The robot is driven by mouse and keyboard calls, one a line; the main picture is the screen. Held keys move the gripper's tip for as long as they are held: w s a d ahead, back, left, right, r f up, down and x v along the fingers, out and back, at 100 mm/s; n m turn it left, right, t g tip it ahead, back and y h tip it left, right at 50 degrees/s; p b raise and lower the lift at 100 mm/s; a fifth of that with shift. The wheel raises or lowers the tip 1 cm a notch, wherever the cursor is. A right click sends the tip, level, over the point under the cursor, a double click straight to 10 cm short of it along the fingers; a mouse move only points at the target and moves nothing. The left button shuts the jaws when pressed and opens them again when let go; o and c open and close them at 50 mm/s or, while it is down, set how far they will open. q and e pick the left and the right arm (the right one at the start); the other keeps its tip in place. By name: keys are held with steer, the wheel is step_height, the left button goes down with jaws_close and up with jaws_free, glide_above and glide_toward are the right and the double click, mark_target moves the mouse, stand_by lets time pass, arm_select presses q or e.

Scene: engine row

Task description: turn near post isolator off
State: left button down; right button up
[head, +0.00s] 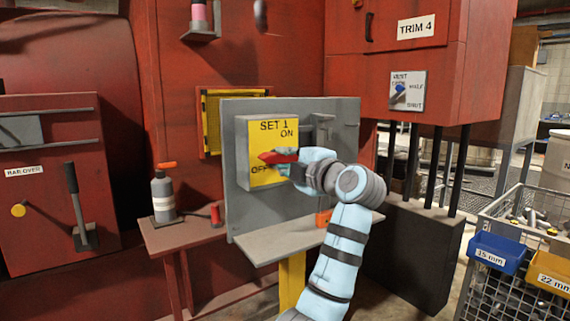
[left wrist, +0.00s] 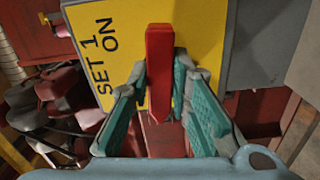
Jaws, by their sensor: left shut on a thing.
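The isolator is a yellow-faced box (head: 258,141) marked SET 1, with ON at the upper right and OFF at the lower left. It sits on a grey backboard (head: 343,120) on a yellow post (head: 291,282). Its red handle (head: 275,157) lies roughly level across the face, just above the OFF mark. My left gripper (head: 291,161) is shut on this handle from the right. In the left wrist view the red handle (left wrist: 160,70) stands between the two teal fingers (left wrist: 165,88), in front of the yellow face. My fingers and wrist hide the handle's right part. My right gripper is not in view.
A grey shelf (head: 262,243) juts out below the box. A small table (head: 177,236) with a grey bottle (head: 163,197) stands left. A TRIM 4 cabinet (head: 415,70) with a blue knob is at right. A wire cage with a blue bin (head: 497,252) stands front right.

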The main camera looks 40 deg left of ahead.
arm_select(q)
steer(key=shift+f+n, duration=0.2)
steer(key=shift+n, duration=0.3)
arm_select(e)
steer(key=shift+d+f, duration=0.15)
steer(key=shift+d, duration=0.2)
arm_select(q)
steer(key=c, duration=1.5)
jaws_free()
steer(key=shift+r, duration=0.1)
steer(key=shift+s+d, duration=0.1)
steer(key=shift+d, duration=0.1)
steer(key=v, duration=1.1)
steer(key=shift+d+r, duration=0.1)
steer(key=shift+d, duration=0.25)
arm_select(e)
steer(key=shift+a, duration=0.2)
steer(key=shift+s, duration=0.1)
